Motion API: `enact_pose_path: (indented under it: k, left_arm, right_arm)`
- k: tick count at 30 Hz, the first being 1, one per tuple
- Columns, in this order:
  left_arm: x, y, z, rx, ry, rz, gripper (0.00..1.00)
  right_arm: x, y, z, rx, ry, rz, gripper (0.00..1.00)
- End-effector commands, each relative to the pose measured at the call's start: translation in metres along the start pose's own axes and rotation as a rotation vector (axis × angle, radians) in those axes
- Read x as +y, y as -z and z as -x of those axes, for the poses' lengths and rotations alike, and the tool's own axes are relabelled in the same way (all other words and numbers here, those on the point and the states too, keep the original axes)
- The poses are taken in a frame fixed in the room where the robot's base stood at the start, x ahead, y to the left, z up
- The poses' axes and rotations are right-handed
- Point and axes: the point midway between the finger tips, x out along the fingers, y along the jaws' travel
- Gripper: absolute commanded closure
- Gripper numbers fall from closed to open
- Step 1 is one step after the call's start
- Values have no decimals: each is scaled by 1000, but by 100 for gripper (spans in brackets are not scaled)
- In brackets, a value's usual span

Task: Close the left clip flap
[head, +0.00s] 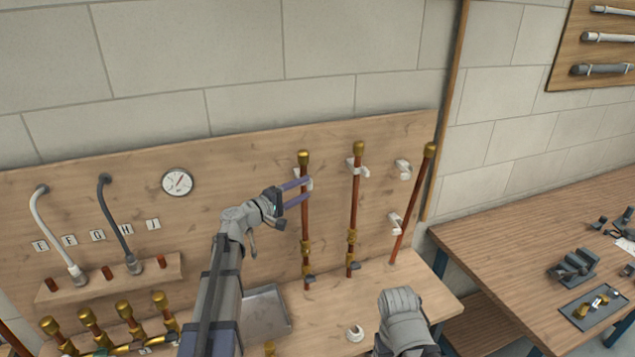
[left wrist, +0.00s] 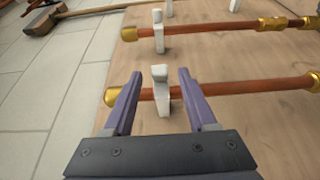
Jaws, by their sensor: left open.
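The left copper pipe (head: 305,230) with a brass cap stands upright against the wooden board. Its white clip (head: 309,183) is partly hidden by my left gripper in the head view. In the left wrist view the white clip (left wrist: 161,92) sits at the pipe (left wrist: 205,87), with a squared white end sticking out past it. Whether the flap is open or shut is hard to tell. My left gripper (head: 305,190) is open, its purple fingers (left wrist: 157,80) on either side of the clip, with nothing visibly gripped. A grey part of my right arm shows low in the head view; its fingers cannot be made out.
A middle pipe (head: 354,215) stands close by with its white clip (head: 362,171). A third pipe (head: 412,205) leans at the right beside two white clips (head: 403,169). A grey tray (head: 265,313) and a loose white ring-like piece (head: 355,333) lie on the bench below.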

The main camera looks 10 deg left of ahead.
Motion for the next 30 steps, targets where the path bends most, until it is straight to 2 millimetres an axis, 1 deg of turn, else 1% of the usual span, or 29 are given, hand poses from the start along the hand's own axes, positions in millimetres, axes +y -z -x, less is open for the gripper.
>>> enact_pose_path:
  k: [1, 3, 6, 10, 15, 23, 24, 26, 30]
  left_arm:
    - [0, 1, -11, -2, 0, 0, 43]
    - [0, 1, -23, -3, 0, 0, 43]
    - [0, 1, -38, -2, 0, 0, 43]
    - [0, 1, -52, -1, 0, 0, 43]
    - [0, 0, -61, -1, 0, -1, 43]
    - [0, 0, -62, 0, 1, -1, 43]
    - [0, 0, -62, 0, 1, -1, 44]
    - [0, 0, -62, 0, 1, -1, 50]
    - [0, 0, -62, 0, 1, -1, 66]
  right_arm:
    - [0, 0, 0, 0, 0, 0, 28]
    - [0, 0, 0, 0, 0, 0, 28]
    - [0, 0, 0, 0, 0, 0, 28]
    - [0, 0, 0, 0, 0, 0, 28]
    - [0, 0, 0, 0, 0, 0, 28]
    - [0, 0, 0, 0, 0, 0, 28]
    - [0, 0, 0, 0, 0, 0, 28]
    - [0, 0, 0, 0, 0, 0, 28]
    - [0, 0, 0, 0, 0, 0, 28]
